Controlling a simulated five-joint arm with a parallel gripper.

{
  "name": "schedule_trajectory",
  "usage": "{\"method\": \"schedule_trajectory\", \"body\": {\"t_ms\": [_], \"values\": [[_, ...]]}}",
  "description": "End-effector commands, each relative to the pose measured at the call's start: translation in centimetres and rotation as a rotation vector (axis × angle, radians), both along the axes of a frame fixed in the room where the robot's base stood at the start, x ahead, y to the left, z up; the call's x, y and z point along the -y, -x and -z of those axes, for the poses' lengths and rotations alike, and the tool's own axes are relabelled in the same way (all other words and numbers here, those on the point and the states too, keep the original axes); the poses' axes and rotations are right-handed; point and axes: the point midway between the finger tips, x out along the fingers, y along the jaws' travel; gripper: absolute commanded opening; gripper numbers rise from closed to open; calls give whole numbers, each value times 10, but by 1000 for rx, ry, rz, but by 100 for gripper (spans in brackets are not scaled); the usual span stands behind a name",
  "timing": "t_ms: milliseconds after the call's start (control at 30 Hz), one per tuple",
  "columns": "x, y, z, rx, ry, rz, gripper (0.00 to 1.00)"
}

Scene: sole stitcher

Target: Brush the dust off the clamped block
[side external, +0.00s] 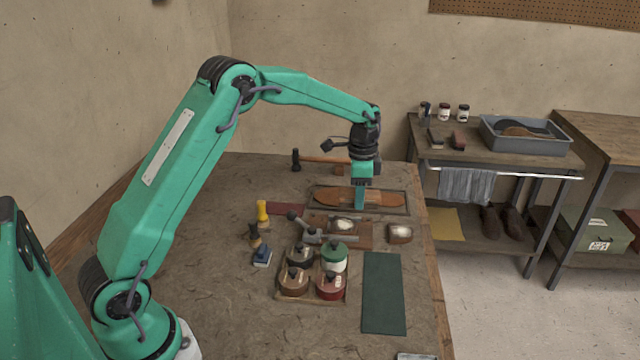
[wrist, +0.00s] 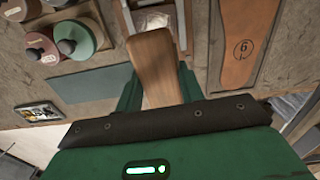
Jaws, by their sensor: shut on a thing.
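My gripper (side external: 360,205) points down over the back of the bench, in front of the tray with the sole in the side view. In the wrist view my gripper (wrist: 158,92) is shut on a plain brown wooden piece (wrist: 153,58), which looks like a brush handle. No bristles show, and the piece cannot be made out in the side view. A brown block with a pale dusty top (side external: 342,225) sits beside a grey metal clamp (side external: 314,236), nearer the camera than my gripper. In the wrist view a pale patch shows behind the wooden piece, mostly hidden.
A sole (wrist: 240,38) lies in a shallow tray (side external: 406,206). Several lidded jars (side external: 331,286) stand on a board in front of the clamp. A green mat (side external: 383,295) lies flat to their right. A small brown pale-topped item (side external: 400,233) and a hammer (side external: 320,158) are nearby.

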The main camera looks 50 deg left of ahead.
Motion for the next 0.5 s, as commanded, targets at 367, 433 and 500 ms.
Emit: {"method": "schedule_trajectory", "body": {"t_ms": [367, 433, 500], "values": [[0, 1, 35, -3, 0, 0, 20], [0, 1, 42, -1, 0, 0, 20], [0, 1, 48, -3, 0, 0, 20]]}}
